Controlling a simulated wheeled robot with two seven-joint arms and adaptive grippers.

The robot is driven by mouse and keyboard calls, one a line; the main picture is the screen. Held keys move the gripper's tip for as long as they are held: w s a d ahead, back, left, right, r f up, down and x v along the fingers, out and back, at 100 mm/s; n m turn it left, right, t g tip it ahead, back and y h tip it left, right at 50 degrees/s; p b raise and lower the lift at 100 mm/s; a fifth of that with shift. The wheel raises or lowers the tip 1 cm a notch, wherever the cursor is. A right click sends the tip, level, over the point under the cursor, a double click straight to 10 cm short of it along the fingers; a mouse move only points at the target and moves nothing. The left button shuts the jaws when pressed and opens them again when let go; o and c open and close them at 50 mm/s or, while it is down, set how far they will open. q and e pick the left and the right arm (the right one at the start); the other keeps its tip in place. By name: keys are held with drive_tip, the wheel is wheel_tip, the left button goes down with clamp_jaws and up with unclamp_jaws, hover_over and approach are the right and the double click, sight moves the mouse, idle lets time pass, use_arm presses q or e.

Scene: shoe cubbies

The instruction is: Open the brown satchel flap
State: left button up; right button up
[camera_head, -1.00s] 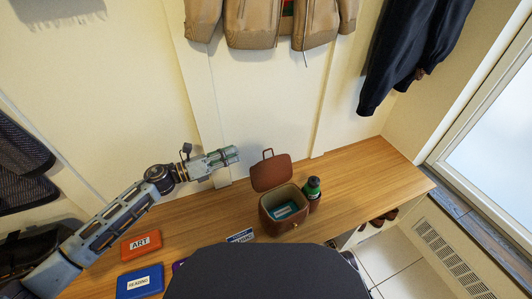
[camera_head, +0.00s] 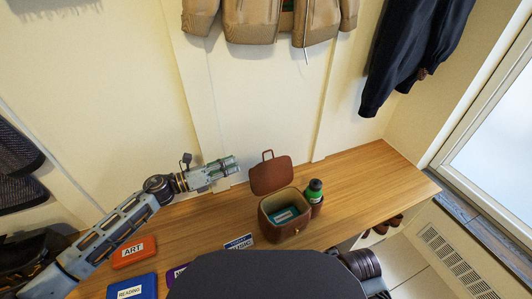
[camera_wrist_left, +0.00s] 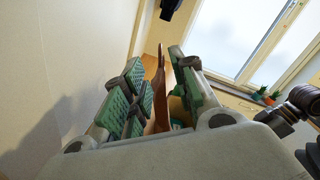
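The brown satchel (camera_head: 289,226) stands on the wooden bench with its mouth uncovered. Its flap (camera_head: 270,174) is raised and tilts back toward the wall, with a small handle at its top. A teal item with a white label (camera_head: 284,215) lies inside. My left gripper (camera_head: 233,164) is just left of the flap and looks apart from it. In the left wrist view its fingers (camera_wrist_left: 160,95) are spread, and the brown flap (camera_wrist_left: 160,88) shows edge-on beyond the gap between them. My right gripper is not seen.
A green bottle (camera_head: 314,190) is at the satchel's right side. Orange ART (camera_head: 134,252), blue READING (camera_head: 133,287) and MUSIC (camera_head: 238,243) boxes lie at the left and front. Coats hang above. The bench right of the bottle (camera_head: 375,185) is clear.

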use_arm(q)
drive_tip(key=shift+w+d, duration=0.1)
drive_tip(key=shift+d, duration=0.05)
drive_tip(key=b, duration=0.1)
hover_over(270, 170)
drive_tip(key=w+a, duration=0.2)
drive_tip(key=a, duration=0.1)
drive_tip(key=shift+w+d, duration=0.15)
drive_tip(key=shift+w, duration=0.05)
drive_tip(key=shift+w+d, duration=0.3)
drive_tip(key=shift+d, duration=0.35)
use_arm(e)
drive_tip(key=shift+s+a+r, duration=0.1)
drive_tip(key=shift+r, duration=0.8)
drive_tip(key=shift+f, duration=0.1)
use_arm(q)
clamp_jaws()
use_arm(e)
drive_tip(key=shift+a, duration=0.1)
